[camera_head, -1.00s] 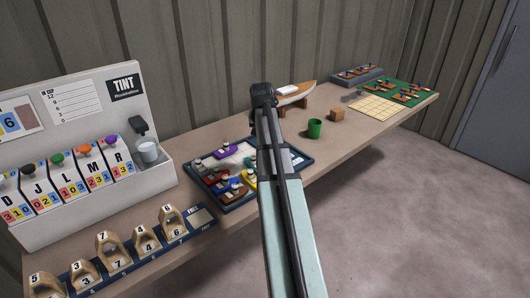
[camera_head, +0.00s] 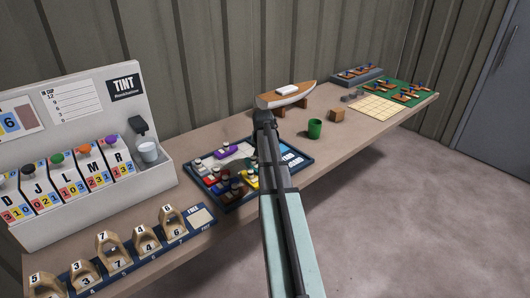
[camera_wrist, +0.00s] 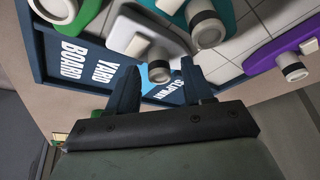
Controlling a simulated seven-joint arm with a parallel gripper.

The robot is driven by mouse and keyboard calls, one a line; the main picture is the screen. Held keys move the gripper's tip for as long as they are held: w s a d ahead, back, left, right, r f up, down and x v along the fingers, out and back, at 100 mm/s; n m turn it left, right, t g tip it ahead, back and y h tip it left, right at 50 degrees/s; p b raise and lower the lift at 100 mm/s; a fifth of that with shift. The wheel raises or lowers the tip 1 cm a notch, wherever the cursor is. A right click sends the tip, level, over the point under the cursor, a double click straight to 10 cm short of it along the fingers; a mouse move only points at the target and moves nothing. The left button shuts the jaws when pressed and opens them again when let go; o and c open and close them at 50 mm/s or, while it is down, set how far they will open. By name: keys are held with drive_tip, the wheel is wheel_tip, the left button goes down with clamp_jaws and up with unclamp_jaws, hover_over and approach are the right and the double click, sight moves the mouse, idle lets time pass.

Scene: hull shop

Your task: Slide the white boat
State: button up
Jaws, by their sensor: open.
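The yard board (camera_head: 213,208) is a dark blue framed tray holding several coloured toy boats with knobs; its frame also shows in the wrist view (camera_wrist: 60,45). In the wrist view a white boat (camera_wrist: 128,32) lies on it with a grey-and-white knob. My gripper (camera_wrist: 160,66) is open, pointing down at the board. Its dark fingertips appear on either side of the white boat's knob, with gaps; I cannot tell whether they are down to its height. In the head view my arm hides the gripper and part of the board.
A teal boat (camera_wrist: 222,18) and a purple boat (camera_wrist: 265,58) are close to the white boat. The tint machine (camera_head: 90,130) stands at the left.

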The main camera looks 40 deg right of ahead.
drive_tip(key=shift+w+d+f, duration=0.1)
drive_tip(key=shift+f, duration=0.25)
drive_tip(key=shift+c, duration=0.4)
clamp_jaws()
